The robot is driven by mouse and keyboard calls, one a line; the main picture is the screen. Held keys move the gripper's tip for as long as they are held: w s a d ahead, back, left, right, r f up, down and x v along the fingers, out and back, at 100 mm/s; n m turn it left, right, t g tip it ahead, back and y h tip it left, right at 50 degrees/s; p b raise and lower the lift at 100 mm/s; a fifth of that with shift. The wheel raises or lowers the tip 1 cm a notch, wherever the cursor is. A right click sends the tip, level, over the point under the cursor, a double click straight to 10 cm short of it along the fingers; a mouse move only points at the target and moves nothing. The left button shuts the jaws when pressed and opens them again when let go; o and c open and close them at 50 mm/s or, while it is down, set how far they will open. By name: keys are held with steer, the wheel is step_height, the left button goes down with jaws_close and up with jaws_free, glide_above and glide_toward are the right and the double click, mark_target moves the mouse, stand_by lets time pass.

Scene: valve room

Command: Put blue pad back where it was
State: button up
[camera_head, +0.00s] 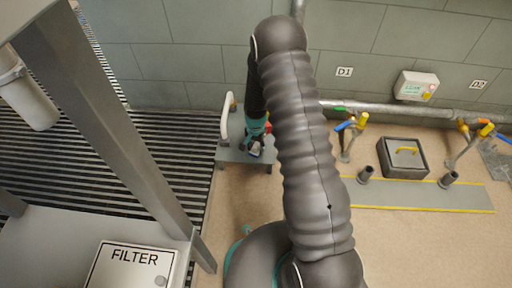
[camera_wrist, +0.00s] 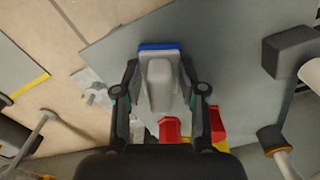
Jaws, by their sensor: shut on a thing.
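My gripper (camera_wrist: 160,82) is shut on the grey grip of the blue pad (camera_wrist: 158,46). In the wrist view the pad's blue edge shows beyond the fingertips, and its underside is hidden. In the head view my gripper (camera_head: 257,147) points down over a small grey table (camera_head: 230,155). The pad there is small and mostly hidden by the fingers. I cannot tell whether the pad touches the tabletop (camera_wrist: 222,55) or hangs just above it.
A red piece (camera_wrist: 170,129) and a red-and-yellow piece (camera_wrist: 217,126) lie close to my fingers. A white curved handle (camera_head: 227,117) stands at the table's left edge. A grey box (camera_head: 403,157) and pipe stubs stand to the right. A filter cabinet (camera_head: 133,268) is at lower left.

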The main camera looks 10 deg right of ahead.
steer(key=o, duration=1)
steer(key=shift+f, duration=0.1)
step_height(320, 180, up, 12)
steer(key=p, duration=0.2)
step_height(320, 180, up, 12)
steer(key=n+t, duration=0.1)
steer(key=n, duration=0.1)
glide_above(256, 145)
steer(key=s, duration=0.2)
steer(key=s+r+n+t, duration=0.1)
steer(key=s+r, duration=0.2)
steer(key=r, duration=0.3)
steer(key=s+r+n, duration=0.1)
steer(key=s+r, duration=0.3)
steer(key=r, duration=0.2)
steer(key=s+r+n+t, duration=0.1)
steer(key=s+r, duration=0.2)
steer(key=s, duration=0.4)
steer(key=s+r+n+t, duration=0.1)
steer(key=s+r, duration=0.3)
steer(key=s, duration=0.3)
steer(key=s+r+n+t, duration=0.1)
steer(key=s+r+n, duration=0.1)
steer(key=s+r, duration=0.2)
steer(key=shift+s+d+t, duration=0.2)
steer(key=shift+s+t, duration=0.1)
steer(key=shift+s, duration=1.2)
